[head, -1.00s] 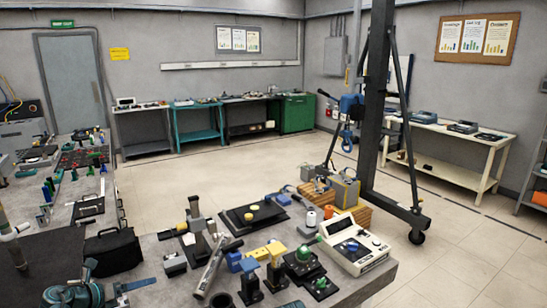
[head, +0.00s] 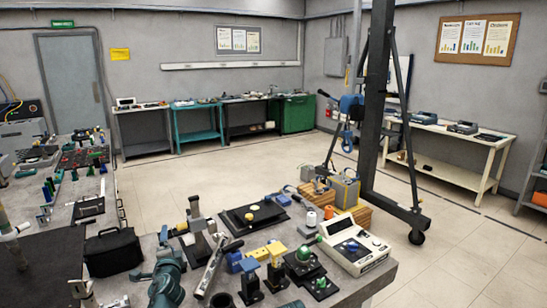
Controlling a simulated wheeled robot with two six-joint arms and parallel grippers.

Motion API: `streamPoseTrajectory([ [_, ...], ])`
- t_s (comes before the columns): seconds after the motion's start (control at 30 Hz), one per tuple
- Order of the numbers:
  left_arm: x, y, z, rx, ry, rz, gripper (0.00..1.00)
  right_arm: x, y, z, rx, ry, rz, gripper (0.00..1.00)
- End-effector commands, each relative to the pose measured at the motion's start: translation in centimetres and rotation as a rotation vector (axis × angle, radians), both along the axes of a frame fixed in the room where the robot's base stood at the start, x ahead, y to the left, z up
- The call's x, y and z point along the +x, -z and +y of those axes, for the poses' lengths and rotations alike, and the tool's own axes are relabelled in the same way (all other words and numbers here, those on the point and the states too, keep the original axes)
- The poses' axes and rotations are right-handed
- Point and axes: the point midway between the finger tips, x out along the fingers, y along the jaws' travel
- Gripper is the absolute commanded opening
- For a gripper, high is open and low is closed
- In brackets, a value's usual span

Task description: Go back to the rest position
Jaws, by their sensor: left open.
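My left gripper (head: 160,262), with its teal wrist, is low in the head view, left of the middle. It is over the left part of the near table (head: 385,284), just left of a slanted metal tool (head: 211,266). The jaws are open and I see nothing held in them. The finger details are small and partly hidden by the wrist. My right gripper is not in view.
A black bag (head: 112,252) is left of my left gripper. Yellow, blue and green-topped fixtures and a white console (head: 353,244) crowd the near table. A dark hoist frame (head: 378,110) stands behind. The floor (head: 250,168) beyond is mostly clear.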

Motion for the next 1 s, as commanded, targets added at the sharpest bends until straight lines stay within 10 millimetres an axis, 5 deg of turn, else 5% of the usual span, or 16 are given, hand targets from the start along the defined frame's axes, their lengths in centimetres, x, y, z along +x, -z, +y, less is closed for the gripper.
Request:
streamPoseTrajectory([
  [0.27,-7.3,11.2,-9.3,-0.594,-0.324,0.331,0.88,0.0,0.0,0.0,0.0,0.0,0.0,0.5],
  [0.5,-18.0,18.2,-19.4,-0.865,-0.555,0.747,0.88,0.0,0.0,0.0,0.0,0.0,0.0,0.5],
  [0.73,-25.6,19.8,-24.8,-0.919,-0.681,1.022,0.88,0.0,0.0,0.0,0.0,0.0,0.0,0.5],
  [1.0,-27.7,19.8,-26.0,-0.921,-0.715,1.095,0.93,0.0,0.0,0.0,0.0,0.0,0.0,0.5],
])
